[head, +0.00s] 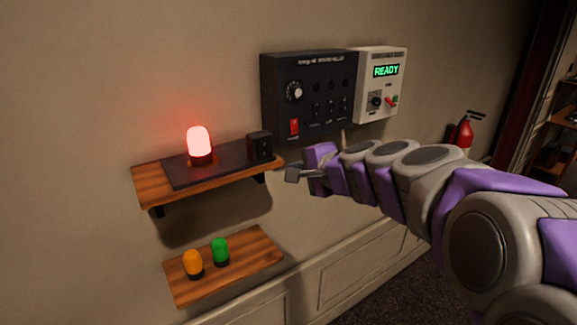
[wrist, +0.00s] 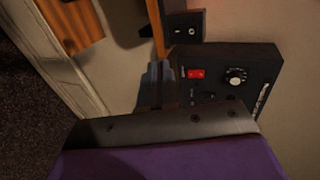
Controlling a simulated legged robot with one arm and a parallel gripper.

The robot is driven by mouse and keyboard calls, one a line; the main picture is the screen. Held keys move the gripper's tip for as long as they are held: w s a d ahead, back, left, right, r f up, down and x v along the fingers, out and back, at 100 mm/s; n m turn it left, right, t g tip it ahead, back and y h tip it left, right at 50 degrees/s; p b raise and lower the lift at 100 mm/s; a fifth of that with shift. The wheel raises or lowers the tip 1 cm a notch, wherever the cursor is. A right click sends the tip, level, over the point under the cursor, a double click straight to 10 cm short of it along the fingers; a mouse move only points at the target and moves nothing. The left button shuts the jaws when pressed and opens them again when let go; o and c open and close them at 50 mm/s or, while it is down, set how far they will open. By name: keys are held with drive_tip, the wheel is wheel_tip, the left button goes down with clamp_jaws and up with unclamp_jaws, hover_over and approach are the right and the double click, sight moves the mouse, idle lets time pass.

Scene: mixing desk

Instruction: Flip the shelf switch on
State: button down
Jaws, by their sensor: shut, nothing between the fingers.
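The shelf switch looks to be the small black box (head: 260,146) at the right end of the upper wooden shelf (head: 150,187). It also shows at the top of the wrist view (wrist: 184,28), with small controls on its face; their position is too small to read. My gripper (head: 292,173) is shut and empty, just right of the shelf's right end and a little below the box. In the wrist view my gripper (wrist: 160,70) points at the shelf's edge, apart from the box as far as I can tell.
A lit red beacon (head: 199,144) stands on a dark mat on the shelf. The lower shelf (head: 225,278) holds an orange lamp (head: 192,264) and a green lamp (head: 220,250). A black control panel (head: 310,95) and a white box reading READY (head: 380,85) hang on the wall behind my arm.

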drive_tip(key=shift+s+d, duration=0.35)
drive_tip(key=shift+s, duration=0.1)
drive_tip(key=shift+s+a+r, duration=0.1)
drive_tip(key=s+f+n+g+h+b, duration=0.1)
drive_tip(key=s+f+n+g+b, duration=0.4)
drive_tip(key=s+f, duration=0.65)
drive_tip(key=s+f+n+g+h+b, duration=0.1)
drive_tip(key=s+f+n+g+b, duration=0.15)
drive_tip(key=s+f+b, duration=0.9)
drive_tip(key=s+d+f+n+g+h+b, duration=0.2)
drive_tip(key=s+d+f, duration=0.3)
drive_tip(key=s+f, duration=0.3)
drive_tip(key=s+d+f+n+g+h+b, duration=0.1)
drive_tip(key=s+d+f+g+h+b, duration=0.1)
drive_tip(key=s+d+f, duration=0.4)
wheel_tip(320, 180, down, 5)
drive_tip(key=shift+s+d+f+n+g+h, duration=0.3)
drive_tip(key=shift+s+g+h, duration=0.4)
drive_tip(key=shift+s, duration=0.55)
drive_tip(key=shift+r, duration=0.1)
